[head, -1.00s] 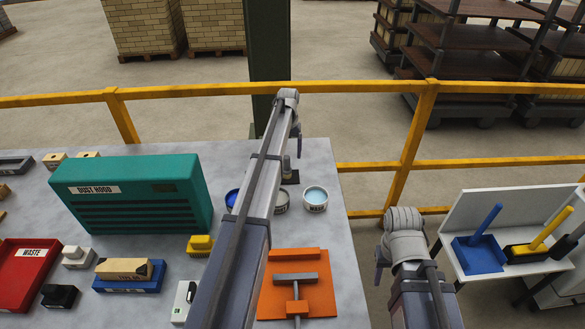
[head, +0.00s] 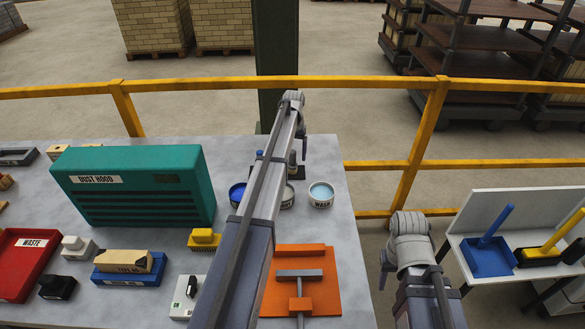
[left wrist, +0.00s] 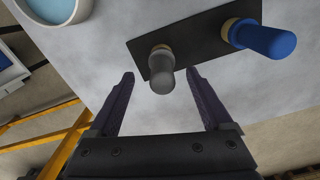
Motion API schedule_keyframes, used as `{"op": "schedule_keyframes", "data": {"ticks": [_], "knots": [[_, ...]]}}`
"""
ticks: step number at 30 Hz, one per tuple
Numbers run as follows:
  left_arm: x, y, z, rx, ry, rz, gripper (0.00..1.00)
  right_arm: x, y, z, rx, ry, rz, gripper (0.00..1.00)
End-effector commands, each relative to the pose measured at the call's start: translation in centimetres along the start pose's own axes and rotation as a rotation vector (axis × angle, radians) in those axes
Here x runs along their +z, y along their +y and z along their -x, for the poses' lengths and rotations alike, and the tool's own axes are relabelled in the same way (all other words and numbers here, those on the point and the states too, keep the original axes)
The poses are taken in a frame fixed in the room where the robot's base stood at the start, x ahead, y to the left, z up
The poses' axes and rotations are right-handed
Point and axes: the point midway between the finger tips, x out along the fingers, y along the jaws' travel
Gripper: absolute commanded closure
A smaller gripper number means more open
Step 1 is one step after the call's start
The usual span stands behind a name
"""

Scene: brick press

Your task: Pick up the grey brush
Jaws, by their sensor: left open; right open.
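The grey brush (left wrist: 161,70) shows in the left wrist view as an upright grey handle with a tan collar, on a dark plate; its bristles are hidden. A blue-handled one (left wrist: 262,38) stands on the same plate to its right. My left gripper (left wrist: 161,74) is open, its fingertips on either side of the grey handle in the picture; I see no clear contact. In the head view the grey handle (head: 292,160) is small and partly hidden beside my left arm.
Cups with blue (head: 238,192) and pale blue liquid (head: 321,194) stand near the plate. A green dust hood (head: 135,210) stands to the left. An orange board (head: 325,300) lies nearer. A yellow railing (head: 380,165) runs behind the table.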

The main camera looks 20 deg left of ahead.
Motion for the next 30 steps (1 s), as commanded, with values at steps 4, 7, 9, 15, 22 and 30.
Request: {"op": "schedule_keyframes", "data": {"ticks": [4, 7, 9, 15, 22, 30], "knots": [[0.6, -0.3, -2.5, 0.0, 0.0, 0.0, 0.17, -0.1, -0.2, -2.5, 0.0, 0.0, 0.0, 0.5], [0.5, -0.3, -3.7, 0.0, 0.0, 0.0, 0.17, -0.2, -0.3, -3.7, 0.0, 0.0, 0.0, 0.5], [0.5, -0.3, -4.1, 0.0, 0.0, 0.0, 0.17, -0.2, -0.4, -4.1, 0.0, 0.0, 0.0, 0.5], [0.5, -0.3, -4.1, 0.0, 0.0, 0.0, 0.17, -0.2, -0.4, -4.0, 0.0, 0.0, 0.0, 0.5], [0.5, -0.3, -4.0, 0.0, 0.0, 0.0, 0.32, -0.2, -0.4, -4.0, 0.0, 0.0, 0.0, 0.5], [0.5, -0.3, -4.0, 0.0, 0.0, 0.0, 0.63, -0.2, -0.4, -4.0, 0.0, 0.0, 0.0, 0.5]]}}
